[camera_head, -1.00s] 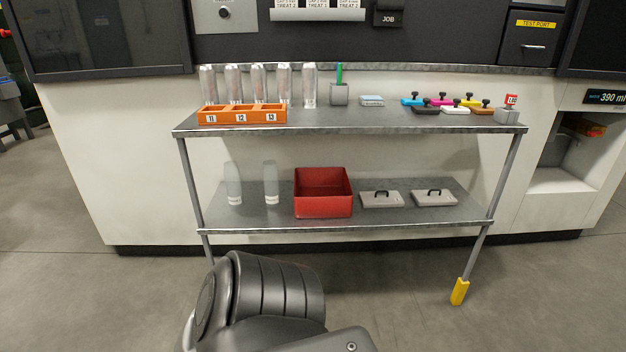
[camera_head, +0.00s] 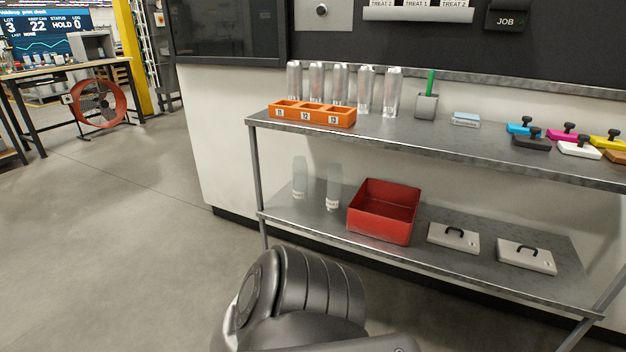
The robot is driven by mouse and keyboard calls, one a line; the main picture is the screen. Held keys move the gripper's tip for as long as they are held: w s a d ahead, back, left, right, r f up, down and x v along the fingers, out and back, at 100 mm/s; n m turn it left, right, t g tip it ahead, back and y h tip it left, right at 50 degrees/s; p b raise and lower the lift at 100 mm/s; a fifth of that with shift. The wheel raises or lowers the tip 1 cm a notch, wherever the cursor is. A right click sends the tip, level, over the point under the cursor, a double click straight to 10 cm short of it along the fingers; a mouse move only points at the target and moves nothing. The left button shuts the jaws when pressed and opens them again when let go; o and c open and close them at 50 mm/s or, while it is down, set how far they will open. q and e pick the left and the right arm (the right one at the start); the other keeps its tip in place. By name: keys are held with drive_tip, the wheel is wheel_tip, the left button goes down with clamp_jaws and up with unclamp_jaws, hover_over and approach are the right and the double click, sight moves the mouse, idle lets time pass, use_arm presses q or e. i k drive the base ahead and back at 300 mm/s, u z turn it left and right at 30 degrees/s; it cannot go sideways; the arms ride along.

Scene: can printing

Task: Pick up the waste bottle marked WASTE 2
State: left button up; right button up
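Two pale, translucent bottles stand upright on the lower shelf of the metal table, left of the red bin. The left bottle (camera_head: 300,178) and the right bottle (camera_head: 334,187) each carry a small white label near the base. The label print is too small to read, so I cannot tell which is WASTE 2. Neither gripper is in view; only a dark part of my own body shows at the bottom, well in front of the shelf.
The red bin (camera_head: 380,228) and two grey lidded plates (camera_head: 453,238) share the lower shelf (camera_head: 300,222). The upper shelf (camera_head: 440,135) holds several cans (camera_head: 341,84), an orange rack (camera_head: 312,114), a grey cup (camera_head: 426,105) and coloured stamps (camera_head: 531,139). Open floor lies left; a red fan (camera_head: 98,103) stands beyond.

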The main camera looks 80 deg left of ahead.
sight(335, 174)
drive_tip(key=u, duration=0.85)
drive_tip(key=i, duration=0.75)
drive_tip(key=u, duration=1)
drive_tip(key=i, duration=0.6)
